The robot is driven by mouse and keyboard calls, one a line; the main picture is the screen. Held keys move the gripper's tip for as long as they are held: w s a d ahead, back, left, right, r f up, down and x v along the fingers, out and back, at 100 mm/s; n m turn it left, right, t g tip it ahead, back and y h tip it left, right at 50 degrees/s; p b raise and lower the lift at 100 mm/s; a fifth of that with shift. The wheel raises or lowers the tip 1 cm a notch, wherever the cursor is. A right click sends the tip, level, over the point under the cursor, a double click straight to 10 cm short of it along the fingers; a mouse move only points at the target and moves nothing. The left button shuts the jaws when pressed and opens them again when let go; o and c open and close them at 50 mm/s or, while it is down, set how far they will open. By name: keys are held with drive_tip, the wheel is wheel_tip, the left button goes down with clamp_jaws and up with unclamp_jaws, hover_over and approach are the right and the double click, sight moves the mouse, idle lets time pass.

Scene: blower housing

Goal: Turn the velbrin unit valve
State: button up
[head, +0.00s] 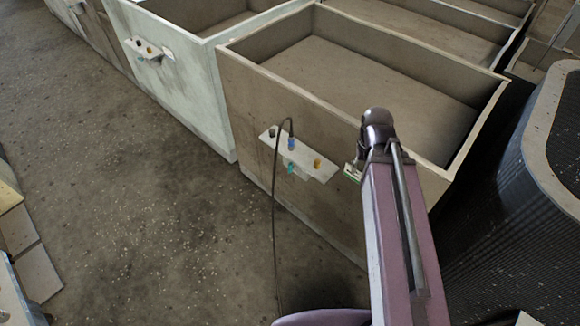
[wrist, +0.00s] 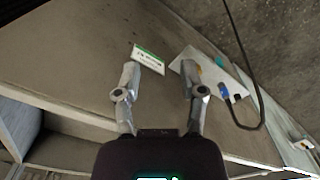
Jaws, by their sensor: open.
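A pale panel (head: 305,162) is fixed to the side of the brown open-topped housing. It carries a blue connector with a black cable (head: 291,143), a teal part (head: 291,168) and a yellow-orange knob-like part (head: 317,163). The panel also shows in the wrist view (wrist: 208,78), with the teal part (wrist: 219,62) and blue connector (wrist: 224,91). A white label with a green stripe (wrist: 148,58) is beside it, its text unreadable. My gripper (wrist: 160,72) is open and empty, its fingers pointing toward the label and panel. Which part is the velbrin valve I cannot tell.
The brown housing (head: 236,95) stands beside a pale green one (head: 190,85) with a similar panel (head: 148,48). The black cable hangs from the panel toward the floor. A dark ribbed rounded unit (head: 500,215) is at the right.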

drive_tip(key=w+a+f+n+t+h+b, duration=0.1)
drive_tip(key=w+a+f+n+h+b, duration=0.15)
drive_tip(key=f+b, duration=0.45)
drive_tip(key=w+a+f+n+h+b, duration=0.1)
drive_tip(key=w+f+n+h+b, duration=0.2)
drive_tip(key=f+b, duration=0.35)
drive_tip(key=n+t+h+b, duration=0.6)
drive_tip(key=n+t+b, duration=0.6)
drive_tip(key=n+b, duration=1.85)
approach(290, 173)
wheel_tip(290, 173, up, 4)
drive_tip(key=s+m+b, duration=0.2)
drive_tip(key=m+b, duration=0.6)
drive_tip(key=m, duration=0.1)
drive_tip(key=shift+s+a+f+n+t+y+b, duration=0.15)
drive_tip(key=shift+a+n+t+b, duration=0.15)
drive_tip(key=shift+a, duration=0.25)
drive_tip(key=shift+s+a+n+t+y+b, duration=0.15)
drive_tip(key=shift+a+n+t+b, duration=0.15)
drive_tip(key=shift+a, duration=0.25)
drive_tip(key=shift+w+d, duration=0.15)
drive_tip(key=x, duration=1.3)
drive_tip(key=shift+w+d, duration=0.15)
drive_tip(key=shift+d, duration=0.05)
